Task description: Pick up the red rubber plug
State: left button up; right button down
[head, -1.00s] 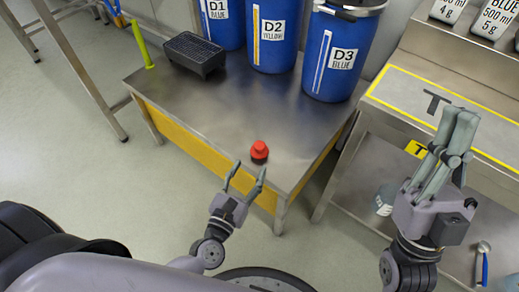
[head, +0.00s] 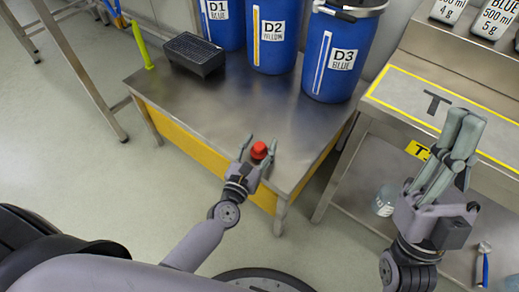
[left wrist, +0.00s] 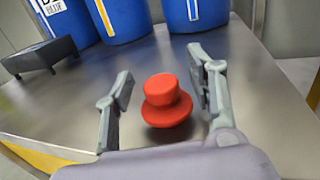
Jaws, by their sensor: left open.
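The red rubber plug (head: 259,150) stands upright near the front corner of the steel table (head: 225,110). In the left wrist view the plug (left wrist: 166,100) has a narrower top above a wide round flange. My left gripper (head: 258,147) is open, with one finger on each side of the plug. The left wrist view shows the fingers (left wrist: 160,90) with gaps on both sides, so neither appears to touch it. My right gripper (head: 464,134) is raised at the right, its fingers close together and apparently empty; whether they are fully shut is unclear.
Blue drums D1 (head: 221,22), D2 (head: 272,35) and D3 (head: 338,52) stand along the table's back. A dark grated box (head: 193,53) and a green upright handle (head: 142,46) are at the back left. A steel bench (head: 400,92) is at the right. The table around the plug is clear.

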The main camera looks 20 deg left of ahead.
pick_arm(q)
jog(key=c, duration=1.2)
